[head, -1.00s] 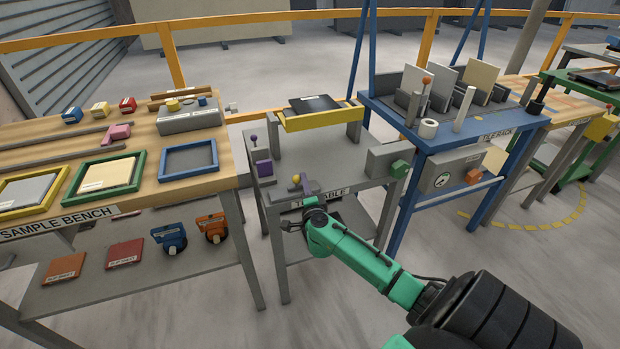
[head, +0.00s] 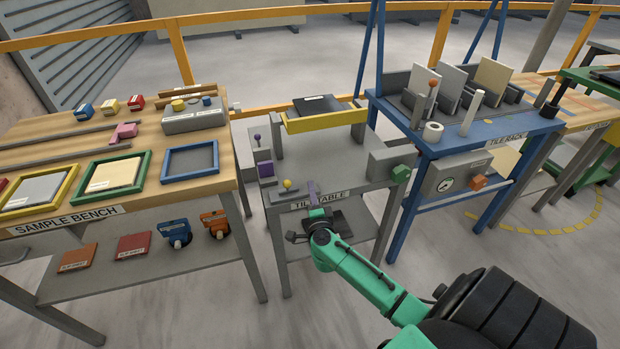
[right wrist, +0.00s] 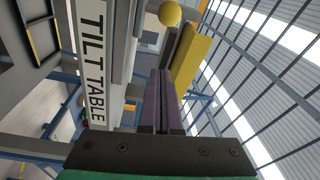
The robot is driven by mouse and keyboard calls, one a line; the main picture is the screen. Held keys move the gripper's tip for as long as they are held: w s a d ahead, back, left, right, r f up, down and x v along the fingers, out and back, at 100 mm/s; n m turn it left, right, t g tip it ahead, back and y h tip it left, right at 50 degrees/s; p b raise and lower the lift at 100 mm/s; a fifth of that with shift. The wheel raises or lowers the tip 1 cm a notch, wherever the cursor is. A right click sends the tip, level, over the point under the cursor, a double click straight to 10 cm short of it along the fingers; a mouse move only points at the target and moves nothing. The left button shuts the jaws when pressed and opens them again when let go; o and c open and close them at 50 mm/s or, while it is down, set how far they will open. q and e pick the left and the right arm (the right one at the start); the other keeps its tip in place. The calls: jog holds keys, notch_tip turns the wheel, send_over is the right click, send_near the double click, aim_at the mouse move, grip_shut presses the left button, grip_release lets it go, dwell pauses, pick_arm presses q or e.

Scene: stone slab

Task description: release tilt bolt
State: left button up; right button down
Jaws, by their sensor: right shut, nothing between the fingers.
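The tilt table (head: 345,190) is a grey stand with a label on its front edge. A yellow ball knob (head: 287,184) sits on a small grey plate at its front left; the ball also shows at the top of the right wrist view (right wrist: 170,13). I cannot tell which part is the tilt bolt. My right gripper (head: 312,187) is at the table's front edge, just right of the yellow ball and apart from it. Its purple fingers (right wrist: 164,85) are together and empty. My left gripper is out of view.
A yellow bar (head: 325,121) and a dark tile (head: 317,105) are at the tilt table's back. A green knob (head: 401,174) is on a grey box at its right. The sample bench (head: 100,205) stands left, the blue tile rack (head: 470,140) right.

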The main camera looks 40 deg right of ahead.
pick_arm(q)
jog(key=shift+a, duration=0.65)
pick_arm(e)
jog(key=a+v, duration=0.1)
jog(key=v, duration=0.5)
jog(key=shift+w+r, duration=0.2)
jog(key=shift+w, duration=0.05)
